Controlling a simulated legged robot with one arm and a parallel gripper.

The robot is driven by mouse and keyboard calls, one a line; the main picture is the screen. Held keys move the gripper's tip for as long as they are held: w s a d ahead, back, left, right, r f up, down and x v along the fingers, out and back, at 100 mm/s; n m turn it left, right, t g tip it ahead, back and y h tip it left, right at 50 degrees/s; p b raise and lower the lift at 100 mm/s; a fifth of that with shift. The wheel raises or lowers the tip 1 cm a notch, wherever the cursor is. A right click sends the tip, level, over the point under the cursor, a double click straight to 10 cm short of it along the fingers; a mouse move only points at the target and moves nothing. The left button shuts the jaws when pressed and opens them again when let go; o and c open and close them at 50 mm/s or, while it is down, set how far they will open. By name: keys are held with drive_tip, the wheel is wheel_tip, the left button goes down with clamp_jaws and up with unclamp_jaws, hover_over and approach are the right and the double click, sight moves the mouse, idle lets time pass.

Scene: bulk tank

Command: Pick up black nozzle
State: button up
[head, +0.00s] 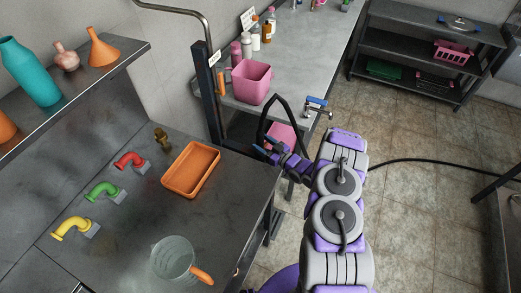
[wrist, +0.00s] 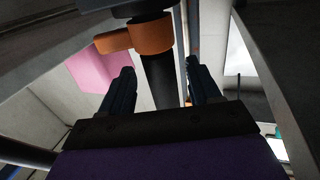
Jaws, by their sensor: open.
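In the wrist view, a black cylindrical piece (wrist: 161,84), which looks like the black nozzle, stands between my gripper's two fingers (wrist: 162,88). An orange collar (wrist: 152,36) with a side stub sits around its upper part. The fingers are spread, one on each side, with gaps to the black piece. In the head view, my gripper (head: 267,150) is low beside the steel table's right edge, by a dark hose loop (head: 283,102). I cannot make out the nozzle there.
A steel table (head: 120,235) holds an orange tray (head: 191,168), a clear jug (head: 174,258) and coloured pipe elbows (head: 103,190). A dark post (head: 208,95) stands behind my gripper. A pink bin (head: 251,82) sits on the far counter (head: 310,50). The tiled floor at right is largely open.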

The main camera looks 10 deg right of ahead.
drive_tip(key=shift+x, duration=0.85)
drive_tip(key=shift+s, duration=0.1)
clamp_jaws()
